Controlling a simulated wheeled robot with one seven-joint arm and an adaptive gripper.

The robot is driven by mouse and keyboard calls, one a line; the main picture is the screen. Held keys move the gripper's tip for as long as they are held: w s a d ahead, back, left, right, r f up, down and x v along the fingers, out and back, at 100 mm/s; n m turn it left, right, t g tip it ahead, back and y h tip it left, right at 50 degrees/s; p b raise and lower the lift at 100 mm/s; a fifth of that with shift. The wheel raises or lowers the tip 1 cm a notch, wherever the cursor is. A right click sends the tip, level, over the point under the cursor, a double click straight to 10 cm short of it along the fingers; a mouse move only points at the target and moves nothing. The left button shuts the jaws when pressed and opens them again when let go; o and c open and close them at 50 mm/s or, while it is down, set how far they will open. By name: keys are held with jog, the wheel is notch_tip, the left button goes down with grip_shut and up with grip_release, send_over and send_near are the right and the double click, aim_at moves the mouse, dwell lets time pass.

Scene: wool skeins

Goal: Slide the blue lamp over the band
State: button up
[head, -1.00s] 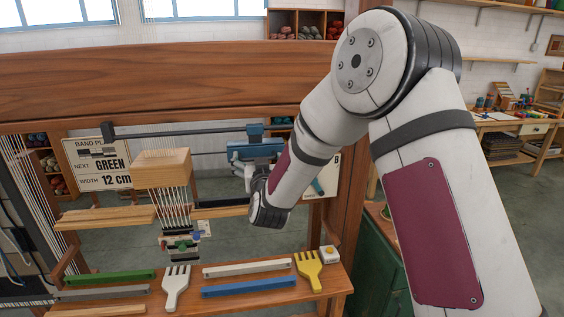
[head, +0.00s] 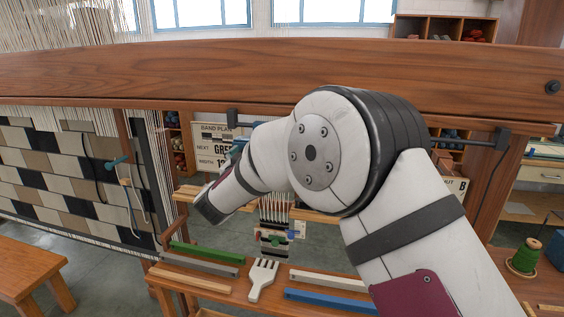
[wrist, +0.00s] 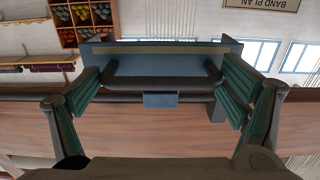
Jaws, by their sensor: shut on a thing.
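The blue lamp (wrist: 163,62) fills the middle of the wrist view, with a dark handle bar across it. My gripper (wrist: 163,84) is shut on the lamp, its green-padded fingers at both ends of that bar. In the head view my arm hides the gripper and most of the lamp; a small blue part (head: 238,147) shows near the left end of the dark rail (head: 232,119). The band's pale threads (head: 274,208) hang just right of there, with coloured pieces at their lower end. Their upper part is behind my arm. Whether the lamp overlaps the band is hidden.
The loom's thick wooden beam (head: 200,72) runs above the rail. A shelf below holds a green bar (head: 207,253), a white comb (head: 262,279) and a blue bar (head: 328,300). A band plan card (head: 213,131) hangs behind. A checked cloth (head: 60,180) is at left.

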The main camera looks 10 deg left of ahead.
jog(key=shift+w+a, duration=0.1)
jog(key=shift+a, duration=1.15)
jog(key=o, duration=1.4)
jog(key=shift+a, duration=0.1)
jog(key=shift+o, duration=0.2)
jog(key=shift+a, duration=0.1)
jog(key=s, duration=1.2)
